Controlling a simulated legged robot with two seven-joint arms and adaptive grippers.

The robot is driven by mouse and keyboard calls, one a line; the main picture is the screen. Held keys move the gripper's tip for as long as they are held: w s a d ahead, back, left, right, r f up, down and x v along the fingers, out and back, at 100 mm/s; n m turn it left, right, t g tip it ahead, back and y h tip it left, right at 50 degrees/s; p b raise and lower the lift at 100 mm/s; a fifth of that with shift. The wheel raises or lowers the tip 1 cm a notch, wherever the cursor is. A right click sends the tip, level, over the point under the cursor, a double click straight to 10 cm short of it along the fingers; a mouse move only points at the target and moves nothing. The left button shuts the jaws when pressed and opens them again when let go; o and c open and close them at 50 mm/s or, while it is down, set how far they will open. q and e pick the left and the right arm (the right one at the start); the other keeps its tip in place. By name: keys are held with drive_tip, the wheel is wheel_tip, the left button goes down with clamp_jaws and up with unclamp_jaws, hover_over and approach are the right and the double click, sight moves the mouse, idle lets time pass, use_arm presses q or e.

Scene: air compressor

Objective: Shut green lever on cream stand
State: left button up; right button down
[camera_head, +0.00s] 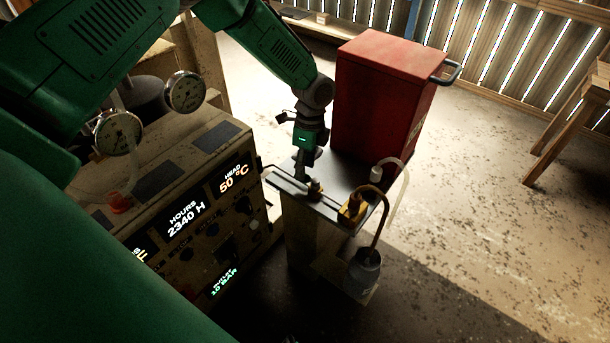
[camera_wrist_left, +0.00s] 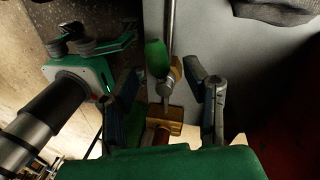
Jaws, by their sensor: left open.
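The cream stand (camera_head: 310,235) stands right of the compressor panel, with a dark top. A pipe (camera_wrist_left: 169,30) runs to a brass valve (camera_wrist_left: 165,113) on it; the valve shows small in the head view (camera_head: 316,190). The green lever (camera_wrist_left: 155,60) is above the valve in the wrist view, roughly in line with the pipe. My left gripper (camera_head: 306,172) points down at the valve, open. In the wrist view its fingers (camera_wrist_left: 170,85) stand on both sides of the lever. I cannot tell whether they touch it. The lever is mostly hidden in the head view.
A red cabinet (camera_head: 382,95) stands close behind the stand. Another gripper body, apparently my right one (camera_wrist_left: 95,50), shows left in the wrist view. Floor at right is free.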

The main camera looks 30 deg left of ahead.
use_arm(q)
drive_tip(key=shift+s+f, duration=0.25)
drive_tip(key=shift+f, duration=1.05)
